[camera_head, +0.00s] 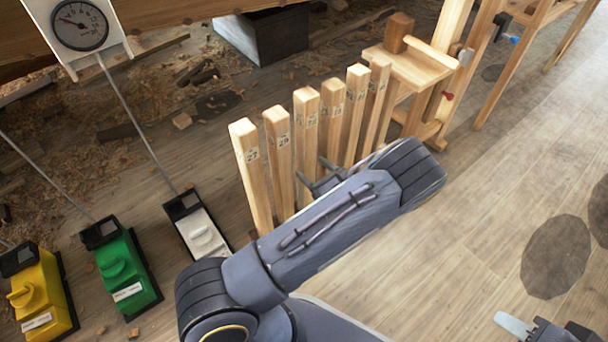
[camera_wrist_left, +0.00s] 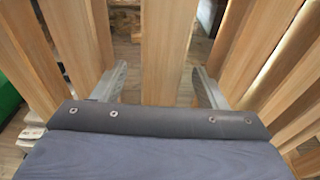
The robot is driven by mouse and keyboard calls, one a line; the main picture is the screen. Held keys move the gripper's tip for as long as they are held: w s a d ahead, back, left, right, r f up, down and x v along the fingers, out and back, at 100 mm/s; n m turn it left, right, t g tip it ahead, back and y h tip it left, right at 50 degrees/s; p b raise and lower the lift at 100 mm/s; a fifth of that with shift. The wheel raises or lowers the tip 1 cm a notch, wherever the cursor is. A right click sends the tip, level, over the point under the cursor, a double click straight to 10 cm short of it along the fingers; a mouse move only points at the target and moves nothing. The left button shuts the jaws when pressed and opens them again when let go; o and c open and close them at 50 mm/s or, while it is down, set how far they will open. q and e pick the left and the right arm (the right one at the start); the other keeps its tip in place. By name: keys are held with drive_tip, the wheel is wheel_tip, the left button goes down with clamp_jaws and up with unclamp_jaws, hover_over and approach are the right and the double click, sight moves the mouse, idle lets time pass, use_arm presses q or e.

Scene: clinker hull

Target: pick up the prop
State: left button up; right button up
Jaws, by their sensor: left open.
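Several upright square wooden props stand in a row in the head view, with small number labels near their tops. My left gripper (camera_head: 318,178) is low at the middle of the row, partly hidden by my forearm. In the left wrist view its open fingers (camera_wrist_left: 160,88) stand either side of one prop (camera_wrist_left: 168,45), with gaps on both sides. This seems to be the third prop from the left (camera_head: 306,115). My right gripper (camera_head: 514,325) shows only partly at the bottom right edge.
A small wooden bench with a block (camera_head: 410,65) stands just right of the row. Yellow (camera_head: 40,295), green (camera_head: 125,270) and white (camera_head: 203,235) boxes on rods lie at left. A dial gauge (camera_head: 80,25) hangs upper left.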

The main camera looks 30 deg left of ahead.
use_arm(q)
drive_tip(key=b+x, duration=0.2)
drive_tip(key=x, duration=0.3)
drive_tip(key=shift+w+a, duration=0.3)
drive_tip(key=shift+a, duration=0.15)
clamp_jaws()
